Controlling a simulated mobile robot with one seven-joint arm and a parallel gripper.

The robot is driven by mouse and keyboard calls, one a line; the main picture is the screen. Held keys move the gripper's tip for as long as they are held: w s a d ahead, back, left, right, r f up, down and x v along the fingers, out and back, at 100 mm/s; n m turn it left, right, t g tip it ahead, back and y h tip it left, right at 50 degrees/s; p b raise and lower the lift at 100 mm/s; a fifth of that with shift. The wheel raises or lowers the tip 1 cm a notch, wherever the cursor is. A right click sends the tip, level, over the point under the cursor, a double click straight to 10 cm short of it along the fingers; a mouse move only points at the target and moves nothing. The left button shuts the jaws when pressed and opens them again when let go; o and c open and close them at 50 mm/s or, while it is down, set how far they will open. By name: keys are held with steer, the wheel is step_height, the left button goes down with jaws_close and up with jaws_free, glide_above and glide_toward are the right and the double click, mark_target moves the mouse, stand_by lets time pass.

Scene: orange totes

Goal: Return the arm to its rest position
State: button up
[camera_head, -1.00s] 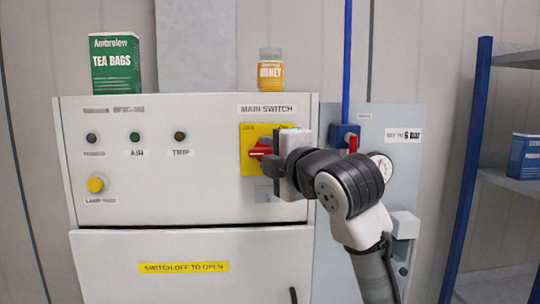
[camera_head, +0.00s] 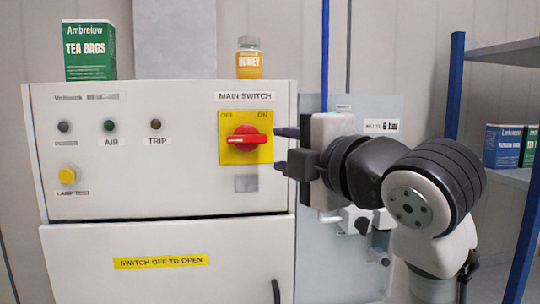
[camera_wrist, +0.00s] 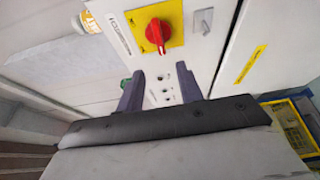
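My gripper (camera_head: 281,150) is right of the red main switch knob (camera_head: 246,139) and apart from it, in front of the cabinet's right edge. In the wrist view my gripper (camera_wrist: 162,85) shows two dark fingers spread apart with nothing between them. The knob also shows in the wrist view (camera_wrist: 157,33), beyond the fingers. My arm reaches in from the lower right.
The grey-white cabinet (camera_head: 200,180) has lamps and a yellow button (camera_head: 68,176). A tea bags box (camera_head: 89,50) and a honey jar (camera_head: 249,58) stand on top. A grey panel with a blue pipe (camera_head: 325,60) is behind my arm. Blue-post shelving (camera_head: 453,85) stands at the right.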

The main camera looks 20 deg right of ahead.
steer(key=shift+s, duration=0.65)
